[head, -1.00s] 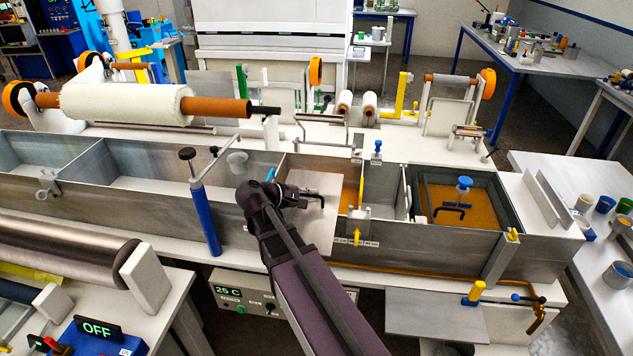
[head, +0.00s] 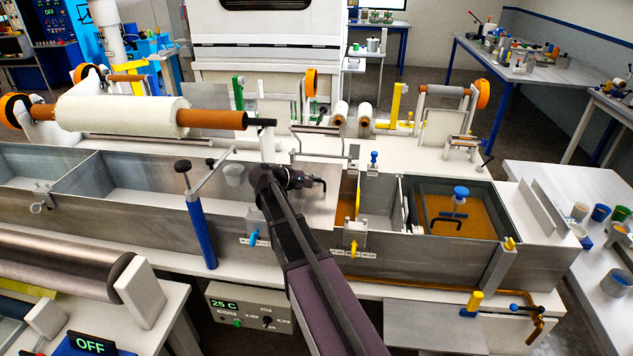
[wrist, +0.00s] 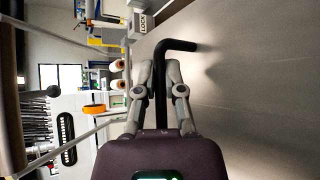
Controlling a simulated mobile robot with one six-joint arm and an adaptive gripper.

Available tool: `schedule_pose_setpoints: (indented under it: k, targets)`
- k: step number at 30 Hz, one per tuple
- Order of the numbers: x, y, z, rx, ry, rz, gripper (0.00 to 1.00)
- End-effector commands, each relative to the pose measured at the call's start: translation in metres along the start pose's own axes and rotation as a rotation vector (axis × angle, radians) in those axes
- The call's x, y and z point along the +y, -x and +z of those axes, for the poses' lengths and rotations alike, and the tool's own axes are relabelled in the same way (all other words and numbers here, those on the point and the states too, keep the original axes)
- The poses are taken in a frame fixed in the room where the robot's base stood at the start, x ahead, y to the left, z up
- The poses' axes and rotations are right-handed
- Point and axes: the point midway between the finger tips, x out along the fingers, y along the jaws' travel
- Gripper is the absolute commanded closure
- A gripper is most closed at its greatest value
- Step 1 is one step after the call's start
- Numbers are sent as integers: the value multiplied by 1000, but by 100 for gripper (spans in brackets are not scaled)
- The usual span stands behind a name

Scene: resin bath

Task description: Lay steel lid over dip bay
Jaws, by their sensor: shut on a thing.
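My gripper (head: 300,182) is shut on the black bent handle (wrist: 161,85) of the steel lid. The steel lid (head: 318,208) is a flat grey plate, spread over a compartment of the long metal trough, left of the middle partition. It fills the right side of the wrist view (wrist: 245,90). The dip bay (head: 347,197) shows as a narrow amber strip at the lid's right edge; the rest is hidden under the lid and arm. I cannot tell whether the lid touches the trough's rim.
A blue post (head: 201,228) with a crank stands at the trough's front. A yellow-handled valve (head: 354,248) is on the front wall. To the right, another amber bath (head: 470,222) holds a blue-knobbed fitting. A roll (head: 120,115) spans behind the trough.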

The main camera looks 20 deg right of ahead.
Motion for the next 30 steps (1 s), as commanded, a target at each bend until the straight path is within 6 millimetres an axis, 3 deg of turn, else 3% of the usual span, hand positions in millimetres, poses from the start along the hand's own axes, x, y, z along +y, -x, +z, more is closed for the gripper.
schedule_pose_setpoints:
  k: [3,9,20,27,30]
  targets:
    - [12,-12,-13,-2,0,0,100]
    - [20,-21,-20,-1,1,0,100]
    - [20,-22,-20,-2,0,0,100]
    - [29,-32,-32,-2,0,0,100]
    - [17,-36,-34,-2,0,0,100]
